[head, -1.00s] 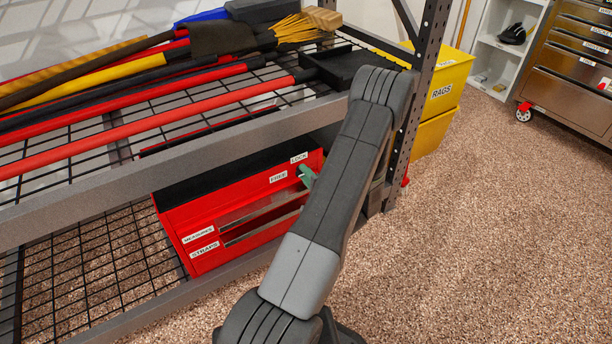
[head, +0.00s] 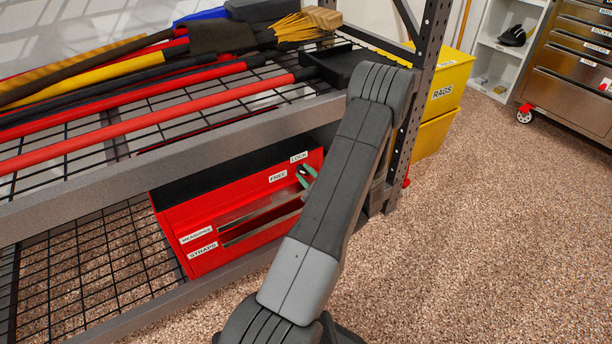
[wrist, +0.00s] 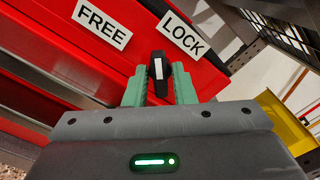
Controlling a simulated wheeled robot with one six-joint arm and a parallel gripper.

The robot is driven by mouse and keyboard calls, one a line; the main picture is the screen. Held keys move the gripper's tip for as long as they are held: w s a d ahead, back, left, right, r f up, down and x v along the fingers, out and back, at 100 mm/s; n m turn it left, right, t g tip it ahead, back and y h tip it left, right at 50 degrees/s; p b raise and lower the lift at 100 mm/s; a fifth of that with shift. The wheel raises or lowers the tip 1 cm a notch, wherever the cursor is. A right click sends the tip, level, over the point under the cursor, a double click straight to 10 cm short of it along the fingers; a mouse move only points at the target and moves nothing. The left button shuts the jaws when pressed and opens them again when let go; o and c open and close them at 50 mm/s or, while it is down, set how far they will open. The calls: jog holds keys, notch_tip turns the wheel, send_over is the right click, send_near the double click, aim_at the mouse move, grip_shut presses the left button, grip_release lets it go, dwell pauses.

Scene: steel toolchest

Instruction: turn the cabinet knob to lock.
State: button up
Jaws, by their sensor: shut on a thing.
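The red cabinet (head: 240,205) sits on the lower wire shelf, with a FREE label (wrist: 101,23) and a LOCK label (wrist: 183,33) on its front. The black knob (wrist: 158,69) has a white mark and lies below and between the two labels in the wrist view. Its long side stands upright in that picture. My gripper (wrist: 158,84) has its green fingers on either side of the knob and is shut on it. In the head view my gripper (head: 306,177) is partly hidden behind my arm.
A grey shelf beam (head: 190,160) runs above the cabinet. A perforated upright (head: 415,90) stands close to the right of my arm. Brooms and red poles (head: 150,123) lie on the upper shelf. A yellow RAGS bin (head: 443,90) is behind the upright. The floor at right is clear.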

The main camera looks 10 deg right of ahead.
jog(key=m, duration=0.4)
jog(key=shift+m+p, duration=0.7)
jog(key=shift+m, duration=1.5)
jog(key=shift+f, duration=0.1)
jog(key=o, duration=0.7)
jog(key=shift+o, duration=0.2)
jog(key=p+v, duration=0.2)
jog(key=v, duration=1.1)
jog(key=shift+s, duration=0.4)
